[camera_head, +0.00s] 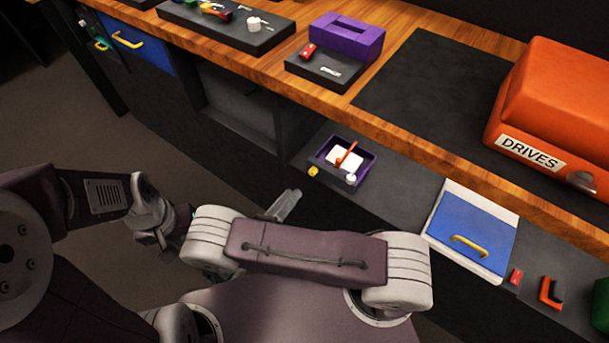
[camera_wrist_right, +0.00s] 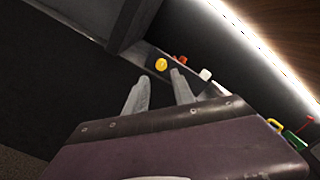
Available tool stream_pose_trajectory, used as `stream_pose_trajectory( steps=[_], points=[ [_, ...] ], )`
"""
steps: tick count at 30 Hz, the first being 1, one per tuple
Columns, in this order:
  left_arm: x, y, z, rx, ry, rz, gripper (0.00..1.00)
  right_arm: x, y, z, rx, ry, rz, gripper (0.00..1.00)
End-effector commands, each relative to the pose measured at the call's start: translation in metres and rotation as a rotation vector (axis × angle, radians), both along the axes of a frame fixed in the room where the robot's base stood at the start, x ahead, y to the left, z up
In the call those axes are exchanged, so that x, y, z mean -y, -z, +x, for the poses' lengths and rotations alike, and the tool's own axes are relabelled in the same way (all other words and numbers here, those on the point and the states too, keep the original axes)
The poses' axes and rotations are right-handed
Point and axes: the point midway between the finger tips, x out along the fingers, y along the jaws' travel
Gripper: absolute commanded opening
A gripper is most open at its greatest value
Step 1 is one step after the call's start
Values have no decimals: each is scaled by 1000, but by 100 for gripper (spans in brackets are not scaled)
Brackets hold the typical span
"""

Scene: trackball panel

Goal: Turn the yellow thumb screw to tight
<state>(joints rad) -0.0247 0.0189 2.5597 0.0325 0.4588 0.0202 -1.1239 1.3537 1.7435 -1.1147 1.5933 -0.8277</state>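The yellow thumb screw (camera_head: 313,171) is a small yellow knob on the dark lower panel, just left of a purple-rimmed tray (camera_head: 370,168). In the right wrist view, the yellow thumb screw (camera_wrist_right: 161,64) shows beyond the gap between two grey fingers. My right gripper (camera_head: 291,196) is below and left of the screw in the head view, partly hidden behind my own arm. In the wrist view the right gripper (camera_wrist_right: 160,76) has its fingers apart, with nothing between them, and looks short of the screw. My left arm is at the left; I cannot make out its gripper fingers.
The wooden counter edge (camera_head: 412,145) runs above the lower panel. A blue door (camera_head: 472,230) with a yellow handle is to the right. An orange box (camera_head: 560,110) labelled DRIVES stands on the counter. An orange-red lever (camera_head: 347,154) and white knob (camera_head: 351,179) sit near the screw.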

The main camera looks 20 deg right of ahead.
Motion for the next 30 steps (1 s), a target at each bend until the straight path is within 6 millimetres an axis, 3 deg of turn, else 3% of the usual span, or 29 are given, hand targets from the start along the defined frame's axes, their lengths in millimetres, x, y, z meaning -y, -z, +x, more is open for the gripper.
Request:
stream_pose_trajectory(
  steps=[12, 23, 27, 30],
  points=[
    [0, 17, 0, 0, 0, 0, 36, 62, 2, 46, 0, 8, 2, 30],
    [0, 17, 0, -1, 0, 0, 36, 69, 0, 53, 1, 4, 4, 30],
    [0, 17, 0, -1, 0, 0, 36, 69, 0, 53, 1, 4, 4, 0],
    [0, 17, 0, -1, 0, 0, 36, 69, 0, 53, 0, 5, 5, 0]
  ],
)
